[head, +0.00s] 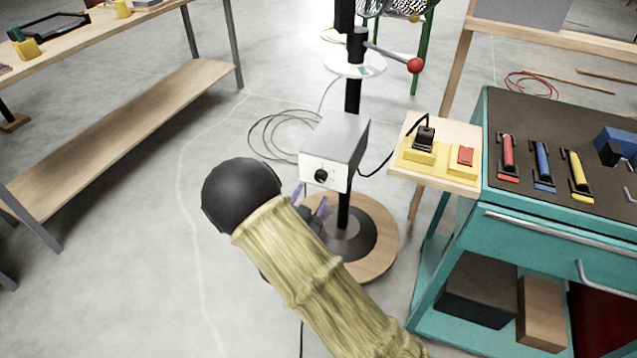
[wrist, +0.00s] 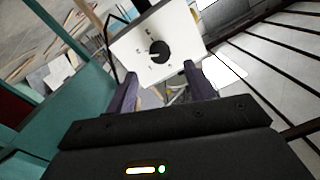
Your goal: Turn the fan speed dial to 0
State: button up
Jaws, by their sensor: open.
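The dial (head: 321,176) is a small black round knob on the pale front of a grey box (head: 345,138), mounted on a black pole. In the wrist view the dial (wrist: 160,52) stands out on the white panel (wrist: 128,50), with small marks around it too small to read. A light pointer mark on the knob seems to face the left side in that view. My gripper (head: 309,200) is open just below and in front of the dial in the head view. In the wrist view its two dark fingers stand apart on either side below the dial, touching nothing visible. My arm hides part of the stand.
The pole rises from a round wooden base (head: 379,242). A red-ball lever (head: 415,66) sticks out above the box. To the right are a yellow switch block (head: 465,156) with a plug and a teal cart (head: 466,228). Cables loop on the floor left of the pole.

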aim_at(320, 179)
jog(key=x, duration=0.6)
jog(key=shift+w+d, duration=0.1)
jog(key=shift+w, duration=0.15)
jog(key=shift+c, duration=0.4)
jog(key=c, duration=0.9)
